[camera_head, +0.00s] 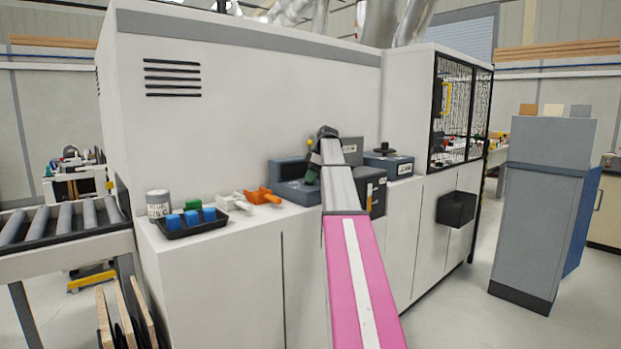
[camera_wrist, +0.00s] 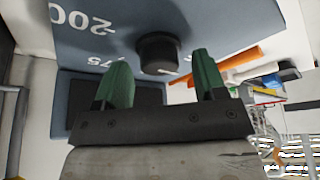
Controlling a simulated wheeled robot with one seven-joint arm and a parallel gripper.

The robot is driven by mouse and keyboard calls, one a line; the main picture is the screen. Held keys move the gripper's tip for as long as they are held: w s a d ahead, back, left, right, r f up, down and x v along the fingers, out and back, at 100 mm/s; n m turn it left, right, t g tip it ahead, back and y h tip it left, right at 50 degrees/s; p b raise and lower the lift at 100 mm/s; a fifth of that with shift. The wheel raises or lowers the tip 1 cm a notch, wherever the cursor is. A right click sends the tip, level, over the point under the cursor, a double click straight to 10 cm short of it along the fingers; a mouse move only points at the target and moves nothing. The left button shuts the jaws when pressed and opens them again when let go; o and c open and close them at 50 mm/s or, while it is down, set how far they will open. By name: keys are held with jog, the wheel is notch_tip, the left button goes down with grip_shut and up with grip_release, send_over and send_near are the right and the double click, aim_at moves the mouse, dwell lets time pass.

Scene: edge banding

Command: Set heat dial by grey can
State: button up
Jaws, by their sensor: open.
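The heat dial is a black knob (camera_wrist: 157,50) on a blue-grey panel (camera_wrist: 215,22) in the wrist view, with white markings that read 200 and 175. A small pale mark shows at the knob's lower edge, but I cannot tell its setting for sure. My gripper (camera_wrist: 162,76) is open, its green fingers either side of the knob in the picture, apart from it. In the head view my gripper (camera_head: 311,172) is over the blue-grey unit (camera_head: 290,188), and my arm hides part of it. The grey can (camera_head: 158,204) stands at the counter's left end; its label appears to read 175 C.
White and orange tools (camera_head: 260,197) lie between the tray and the unit. A second dark box (camera_head: 388,166) stands to the right, beyond my arm. The cabinet wall rises behind the counter.

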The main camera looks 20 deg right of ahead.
jog(key=shift+f, duration=0.25)
jog(key=c, duration=0.9)
